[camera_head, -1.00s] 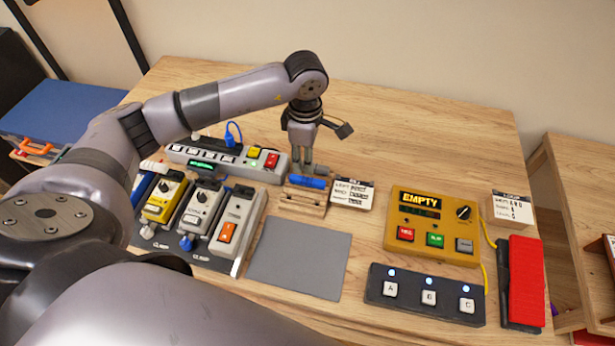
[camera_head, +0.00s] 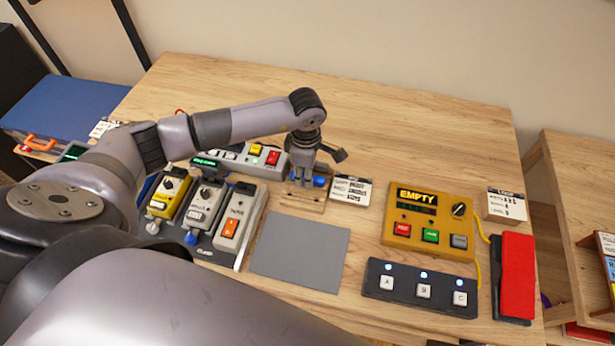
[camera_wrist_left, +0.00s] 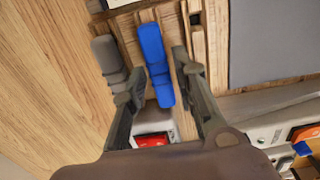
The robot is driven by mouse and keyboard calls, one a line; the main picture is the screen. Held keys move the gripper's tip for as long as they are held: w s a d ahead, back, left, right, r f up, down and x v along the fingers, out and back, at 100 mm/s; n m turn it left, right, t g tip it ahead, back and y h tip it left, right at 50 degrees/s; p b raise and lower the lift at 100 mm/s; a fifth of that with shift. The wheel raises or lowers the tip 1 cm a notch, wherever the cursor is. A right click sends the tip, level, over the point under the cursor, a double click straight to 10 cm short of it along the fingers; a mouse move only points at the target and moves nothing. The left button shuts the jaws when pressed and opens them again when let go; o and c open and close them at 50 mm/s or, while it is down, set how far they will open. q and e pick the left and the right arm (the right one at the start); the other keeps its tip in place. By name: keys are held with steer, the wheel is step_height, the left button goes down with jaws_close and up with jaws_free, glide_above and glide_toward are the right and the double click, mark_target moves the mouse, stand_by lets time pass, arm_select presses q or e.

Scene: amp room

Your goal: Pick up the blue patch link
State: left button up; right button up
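The blue patch link (camera_head: 320,181) lies in a small wooden holder (camera_head: 311,206) on the table. In the left wrist view the blue link (camera_wrist_left: 154,58) is between the two fingers of my left gripper (camera_wrist_left: 160,77). The fingers are apart, with a visible gap on each side of the link. In the head view my left gripper (camera_head: 303,180) is low at the holder and hides part of the link. A grey link (camera_wrist_left: 106,58) lies beside the blue one, outside the left finger. My right gripper is not in view.
A label card (camera_head: 350,190) stands right of the holder. A power strip (camera_head: 268,165) is behind it, and several pedals (camera_head: 237,222) stand to the left. A grey mat (camera_head: 300,252) is in front. A yellow looper box (camera_head: 430,222) is further right. The back of the table is clear.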

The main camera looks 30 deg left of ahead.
arm_select(q)
steer(key=shift+f+b, duration=0.25)
steer(key=shift+b, duration=0.15)
steer(key=shift+c, duration=0.2)
stand_by(0.3)
jaws_close()
